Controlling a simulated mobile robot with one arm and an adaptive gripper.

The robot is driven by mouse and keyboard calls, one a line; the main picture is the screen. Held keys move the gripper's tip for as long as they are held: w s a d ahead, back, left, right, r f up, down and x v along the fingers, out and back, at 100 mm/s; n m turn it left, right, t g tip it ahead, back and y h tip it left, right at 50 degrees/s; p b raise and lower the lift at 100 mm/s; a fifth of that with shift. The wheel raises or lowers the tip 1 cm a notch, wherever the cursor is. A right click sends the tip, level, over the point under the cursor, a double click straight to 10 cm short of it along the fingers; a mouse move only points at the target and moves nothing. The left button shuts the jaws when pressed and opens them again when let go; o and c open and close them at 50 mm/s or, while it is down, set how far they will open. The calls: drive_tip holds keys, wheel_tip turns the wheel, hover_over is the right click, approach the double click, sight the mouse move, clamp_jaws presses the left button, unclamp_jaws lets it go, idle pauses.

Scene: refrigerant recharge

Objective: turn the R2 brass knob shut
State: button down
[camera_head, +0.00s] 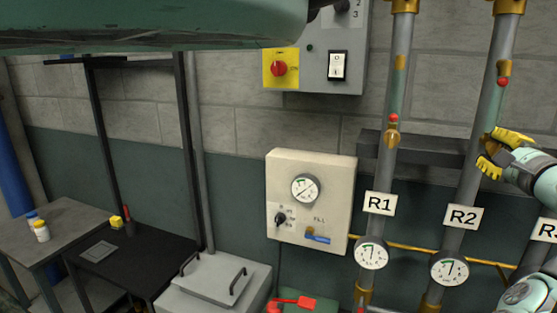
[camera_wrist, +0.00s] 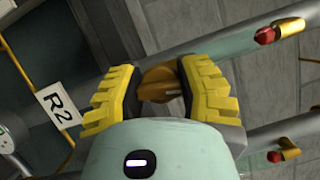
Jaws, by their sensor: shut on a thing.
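The R2 pipe (camera_head: 484,115) is a grey upright pipe with a white R2 sign (camera_head: 463,216) and a round gauge (camera_head: 450,268) below. My gripper (camera_head: 490,151) reaches in from the right at the pipe, above the sign. In the wrist view, my gripper's yellow ribbed fingers (camera_wrist: 157,88) are shut on the brass knob (camera_wrist: 158,74), one finger on each side. The R2 sign also shows in the wrist view (camera_wrist: 58,105). In the head view the knob is mostly hidden by the fingers.
The R1 pipe (camera_head: 386,160) with its own brass knob (camera_head: 392,135) stands to the left. The R3 sign (camera_head: 545,230) is at the right edge. A cream gauge box (camera_head: 311,200) hangs on the wall. Brass piping (camera_head: 410,248) runs between the uprights.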

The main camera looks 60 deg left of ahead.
drive_tip(key=shift+a+f+n+g+h+b, duration=0.15)
drive_tip(key=shift+n+g+h+b, duration=0.25)
drive_tip(key=shift+n+b, duration=0.7)
drive_tip(key=shift+n, duration=0.3)
drive_tip(key=c, duration=0.6)
unclamp_jaws()
drive_tip(key=v, duration=1.2)
